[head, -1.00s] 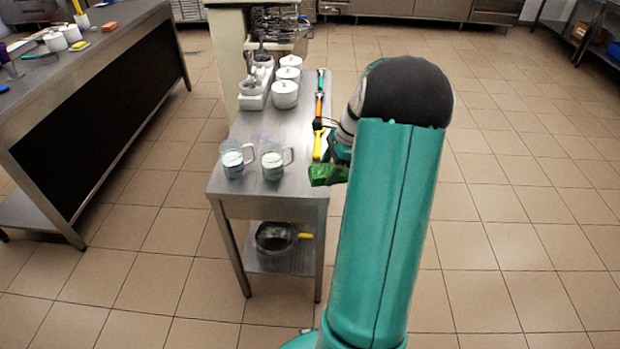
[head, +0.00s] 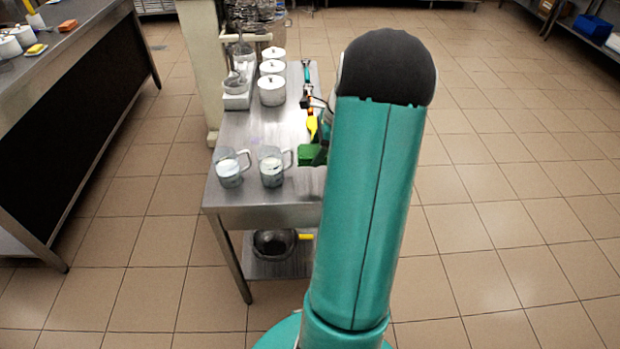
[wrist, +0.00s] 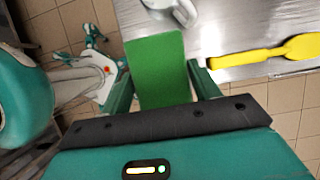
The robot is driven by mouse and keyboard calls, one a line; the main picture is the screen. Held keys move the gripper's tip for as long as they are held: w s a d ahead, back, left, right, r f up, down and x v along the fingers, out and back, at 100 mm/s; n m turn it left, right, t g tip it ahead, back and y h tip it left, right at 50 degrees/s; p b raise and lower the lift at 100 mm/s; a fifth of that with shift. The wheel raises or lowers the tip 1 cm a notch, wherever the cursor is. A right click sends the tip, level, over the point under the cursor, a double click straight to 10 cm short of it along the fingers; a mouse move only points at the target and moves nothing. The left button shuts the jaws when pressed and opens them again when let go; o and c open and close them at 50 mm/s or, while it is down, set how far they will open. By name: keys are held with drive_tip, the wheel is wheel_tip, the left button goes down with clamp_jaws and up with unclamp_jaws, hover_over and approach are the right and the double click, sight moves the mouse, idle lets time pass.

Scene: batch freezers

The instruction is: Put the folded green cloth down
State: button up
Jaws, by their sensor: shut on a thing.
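The folded green cloth (wrist: 158,68) is a flat green rectangle between the two fingers of my gripper (wrist: 160,88) in the wrist view. My gripper is shut on it. In the head view the cloth (head: 311,154) shows at the front right part of the steel table (head: 255,190), just right of the clear mugs. My arm hides the gripper's far side there. I cannot tell whether the cloth touches the table top. In the wrist view the table top lies beyond and right of the cloth, and floor shows to its left.
Two clear mugs (head: 230,168) (head: 272,167) stand on the table's front part. A yellow utensil (wrist: 265,58) lies close to the gripper's right. White lidded pots (head: 271,90) stand farther back. A dark pan (head: 274,243) sits on the lower shelf. The table's middle is fairly clear.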

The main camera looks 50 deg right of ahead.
approach(312, 183)
drive_tip(key=x, duration=0.5)
drive_tip(key=shift+a, duration=0.1)
drive_tip(key=shift+f, duration=0.3)
drive_tip(key=shift+w+f, duration=0.1)
drive_tip(key=shift+f, duration=0.1)
drive_tip(key=o, duration=0.9)
drive_tip(key=shift+o, duration=0.2)
drive_tip(key=shift+r, duration=0.1)
